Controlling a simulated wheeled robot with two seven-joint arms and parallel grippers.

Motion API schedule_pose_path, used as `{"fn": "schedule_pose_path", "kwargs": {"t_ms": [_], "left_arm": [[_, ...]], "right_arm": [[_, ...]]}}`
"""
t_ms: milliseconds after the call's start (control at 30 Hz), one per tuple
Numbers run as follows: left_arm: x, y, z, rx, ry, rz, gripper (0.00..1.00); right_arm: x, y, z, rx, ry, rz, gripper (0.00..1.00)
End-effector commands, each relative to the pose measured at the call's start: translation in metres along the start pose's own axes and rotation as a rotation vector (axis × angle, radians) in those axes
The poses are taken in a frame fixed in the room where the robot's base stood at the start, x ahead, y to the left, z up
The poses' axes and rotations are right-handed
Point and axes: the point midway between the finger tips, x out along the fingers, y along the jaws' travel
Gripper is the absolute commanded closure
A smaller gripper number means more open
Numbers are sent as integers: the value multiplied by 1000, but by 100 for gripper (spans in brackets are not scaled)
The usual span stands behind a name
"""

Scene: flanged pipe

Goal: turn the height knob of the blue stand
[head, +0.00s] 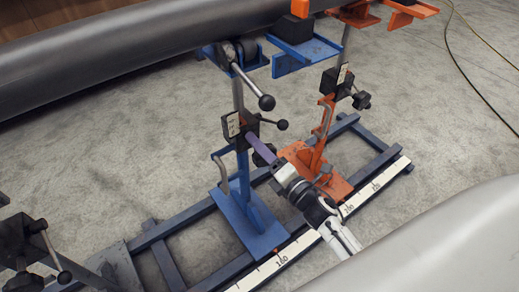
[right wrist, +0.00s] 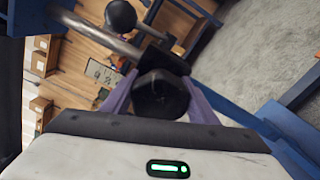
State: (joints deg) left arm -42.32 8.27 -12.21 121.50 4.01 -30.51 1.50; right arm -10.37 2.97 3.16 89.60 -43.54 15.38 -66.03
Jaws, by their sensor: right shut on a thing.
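The blue stand (head: 243,212) stands upright on the rail frame, with its post rising to a roller head (head: 237,54) under the grey pipe. A black clamp block with a scale label (head: 234,124) sits on the post. The dark height knob (head: 264,155) is at the side of this block, partly hidden by my right gripper. My right gripper (head: 256,144), with purple fingers, reaches in from the lower right and is shut on the knob. In the right wrist view the black knob (right wrist: 160,96) sits between the two fingers. My left gripper is not in view.
A black ball-ended lever (head: 267,102) and a smaller ball handle (head: 282,125) project close above my right gripper. An orange stand (head: 313,168) is just to the right. The long grey pipe (head: 130,52) lies overhead; another large grey surface (head: 440,245) fills the lower right.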

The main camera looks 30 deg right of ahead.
Motion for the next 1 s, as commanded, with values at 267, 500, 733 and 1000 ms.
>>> {"fn": "schedule_pose_path", "kwargs": {"t_ms": [267,500,733,1000], "left_arm": [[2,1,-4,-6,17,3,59],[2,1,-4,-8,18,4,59],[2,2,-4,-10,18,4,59],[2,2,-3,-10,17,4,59]], "right_arm": [[0,-1,-1,-119,0,-1,69],[0,0,0,-155,0,-1,69],[0,0,0,-158,0,-2,69],[0,0,0,-157,1,-2,28]]}}
